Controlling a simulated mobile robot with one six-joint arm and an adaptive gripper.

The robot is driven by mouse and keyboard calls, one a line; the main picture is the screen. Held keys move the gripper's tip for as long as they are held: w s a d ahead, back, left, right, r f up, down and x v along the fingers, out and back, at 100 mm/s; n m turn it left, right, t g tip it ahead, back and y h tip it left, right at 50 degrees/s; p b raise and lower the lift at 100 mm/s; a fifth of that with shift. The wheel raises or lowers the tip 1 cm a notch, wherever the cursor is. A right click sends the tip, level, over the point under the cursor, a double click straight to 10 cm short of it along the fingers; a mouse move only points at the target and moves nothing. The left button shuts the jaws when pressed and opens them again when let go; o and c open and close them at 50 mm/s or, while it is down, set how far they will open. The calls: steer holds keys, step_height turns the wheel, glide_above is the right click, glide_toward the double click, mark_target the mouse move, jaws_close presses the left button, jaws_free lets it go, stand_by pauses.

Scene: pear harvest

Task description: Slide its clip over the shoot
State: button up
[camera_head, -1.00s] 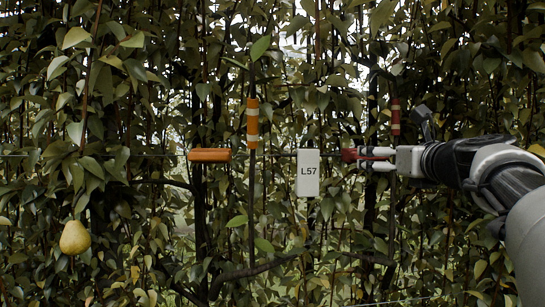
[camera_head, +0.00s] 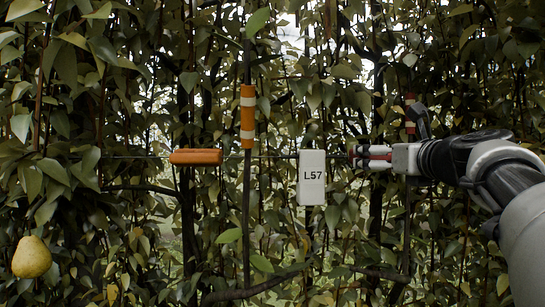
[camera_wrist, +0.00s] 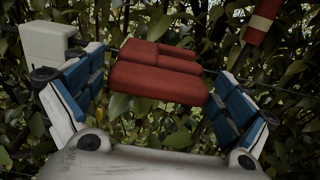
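A red block-shaped clip (camera_head: 378,152) sits on the horizontal wire; in the wrist view this red clip (camera_wrist: 160,75) lies between my fingers. My gripper (camera_head: 365,156) is open around it, and in the wrist view my gripper's blue pads (camera_wrist: 158,92) stand on either side with small gaps. An upright shoot with red and cream bands (camera_head: 410,113) is by the gripper, partly hidden; its banded part (camera_wrist: 262,22) shows at the wrist view's upper right. Another shoot with orange and white bands (camera_head: 248,115) stands further left. An orange block (camera_head: 196,157) is on the wire left of that shoot.
A white box marked L57 (camera_head: 312,178) hangs close to the left of my fingertips; a pale box (camera_wrist: 47,42) shows beside the left finger in the wrist view. A yellow pear (camera_head: 31,257) hangs at far left. Dense leaves and stems fill the background.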

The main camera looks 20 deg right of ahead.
steer(key=shift+w, duration=0.15)
steer(key=shift+c, duration=0.7)
steer(key=c, duration=1.1)
steer(key=shift+o, duration=0.2)
steer(key=s+d+p, duration=0.2)
steer(key=d, duration=0.5)
steer(key=shift+d, duration=0.25)
steer(key=o, duration=1.5)
steer(key=shift+d, duration=0.25)
steer(key=shift+c, duration=0.2)
steer(key=shift+a, duration=0.1)
